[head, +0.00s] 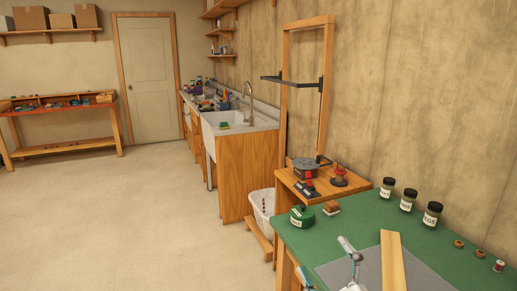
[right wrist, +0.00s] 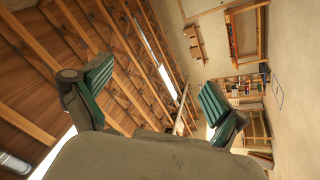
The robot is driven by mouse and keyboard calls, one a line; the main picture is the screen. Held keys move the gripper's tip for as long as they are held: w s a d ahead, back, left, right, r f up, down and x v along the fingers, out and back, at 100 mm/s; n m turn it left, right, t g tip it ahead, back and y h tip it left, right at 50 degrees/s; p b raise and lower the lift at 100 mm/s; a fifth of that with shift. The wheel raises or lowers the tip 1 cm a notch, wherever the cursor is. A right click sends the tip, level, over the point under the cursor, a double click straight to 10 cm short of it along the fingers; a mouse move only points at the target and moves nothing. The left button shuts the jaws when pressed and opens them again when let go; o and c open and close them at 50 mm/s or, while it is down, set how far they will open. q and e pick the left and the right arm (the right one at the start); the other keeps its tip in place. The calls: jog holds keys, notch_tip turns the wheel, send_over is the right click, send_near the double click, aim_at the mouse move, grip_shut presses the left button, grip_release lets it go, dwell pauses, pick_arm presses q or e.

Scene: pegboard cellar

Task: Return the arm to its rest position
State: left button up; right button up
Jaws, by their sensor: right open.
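My left gripper does not show in either view.
Dark lidded jars (head: 408,200) stand along the bench's back, with small spools (head: 499,266) at right. A green round tin (head: 302,215) sits at the left corner. The floor (head: 110,220) at left is clear.

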jog(key=s+d+f+m+g+h, duration=0.3)
jog(key=d+f+m+h, duration=0.25)
jog(key=f, duration=0.25)
jog(key=s+d+f+m+g+h, duration=0.3)
jog(key=d+f+m+h, duration=0.15)
jog(key=f+m, duration=0.2)
jog(key=s+a+f+g+y, duration=0.1)
jog(key=s+f+g, duration=0.5)
jog(key=s, duration=0.4)
jog(key=s+a+f+g, duration=0.1)
jog(key=s+f+g, duration=0.3)
jog(key=s+f, duration=0.45)
jog(key=s+f+g, duration=0.1)
jog(key=s+f, duration=0.1)
jog(key=f, duration=1.1)
jog(key=s+f+g, duration=0.1)
jog(key=s+f, duration=0.1)
jog(key=f, duration=1.2)
jog(key=s+d+f+g, duration=0.1)
jog(key=s+d+f, duration=0.1)
jog(key=s+f, duration=1.2)
jog(key=shift+s+d, duration=0.3)
jog(key=shift+s, duration=0.65)
